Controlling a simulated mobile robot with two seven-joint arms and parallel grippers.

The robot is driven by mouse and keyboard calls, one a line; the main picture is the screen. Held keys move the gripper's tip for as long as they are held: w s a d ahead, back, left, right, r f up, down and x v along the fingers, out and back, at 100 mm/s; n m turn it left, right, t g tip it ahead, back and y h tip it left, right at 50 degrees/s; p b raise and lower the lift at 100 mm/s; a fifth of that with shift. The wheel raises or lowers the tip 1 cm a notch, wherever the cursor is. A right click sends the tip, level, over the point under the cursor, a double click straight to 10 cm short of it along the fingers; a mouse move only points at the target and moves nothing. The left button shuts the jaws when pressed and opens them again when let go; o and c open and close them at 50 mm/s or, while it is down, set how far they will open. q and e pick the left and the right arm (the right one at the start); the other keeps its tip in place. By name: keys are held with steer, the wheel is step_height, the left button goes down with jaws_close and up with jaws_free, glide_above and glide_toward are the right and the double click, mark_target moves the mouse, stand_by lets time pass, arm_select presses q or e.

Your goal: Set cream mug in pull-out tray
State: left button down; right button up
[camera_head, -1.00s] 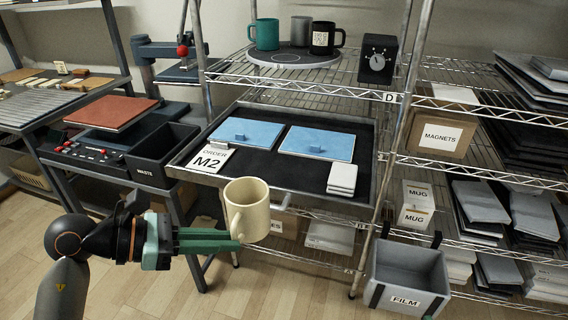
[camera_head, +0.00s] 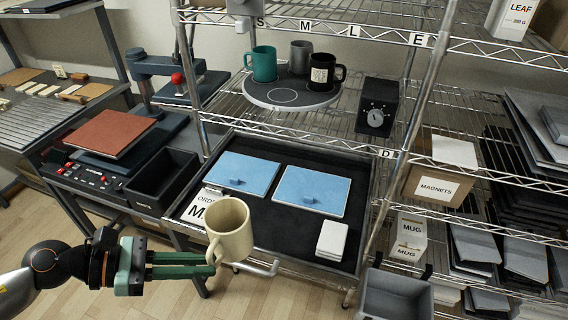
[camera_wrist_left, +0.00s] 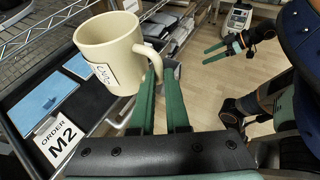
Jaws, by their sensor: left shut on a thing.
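The cream mug (camera_head: 232,238) is upright in my left gripper (camera_head: 211,263), which is shut on its handle side. The mug hangs in front of the pull-out tray (camera_head: 272,232) and covers part of its front edge in the head view. In the left wrist view the mug (camera_wrist_left: 112,52) shows a small printed label, and the green fingers (camera_wrist_left: 160,76) are at its handle. The tray is out, with a dark lining, and holds two blue panels (camera_head: 312,190) and a white stack (camera_head: 331,240). My right gripper (camera_wrist_left: 217,52) is open and empty, away from the shelf.
An "ORDER M2" card (camera_wrist_left: 58,138) is at the tray's front left corner. A round board (camera_head: 290,97) with three mugs stands on the shelf above. The tray's front middle is bare. A grey bin (camera_head: 396,296) hangs to the right.

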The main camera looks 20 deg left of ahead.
mark_target(229, 239)
arm_select(q)
steer(key=w+b, duration=0.1)
steer(key=w, duration=0.1)
steer(key=w+d+f+b, duration=0.1)
steer(key=w, duration=0.2)
steer(key=w+d+f+b, duration=0.1)
steer(key=w, duration=0.1)
steer(key=shift+w, duration=0.2)
steer(key=shift+w+d+f+b, duration=0.15)
steer(key=shift+w+f+b, duration=0.1)
steer(key=shift+w+b, duration=0.25)
steer(key=shift+w+d+f+b, duration=0.15)
steer(key=shift+w+f+b, duration=0.1)
steer(key=shift+w, duration=0.35)
steer(key=w+f, duration=0.1)
steer(key=f, duration=0.2)
steer(key=w+d+f, duration=0.1)
steer(key=w+f, duration=0.2)
steer(key=f, duration=0.2)
steer(key=shift+w+d+f, duration=0.15)
steer(key=shift+d+f, duration=0.1)
steer(key=shift+f, duration=0.1)
arm_select(e)
steer(key=shift+g, duration=0.3)
step_height(229, 239, down, 6)
steer(key=shift+s+r, duration=0.15)
steer(key=shift+r, duration=0.1)
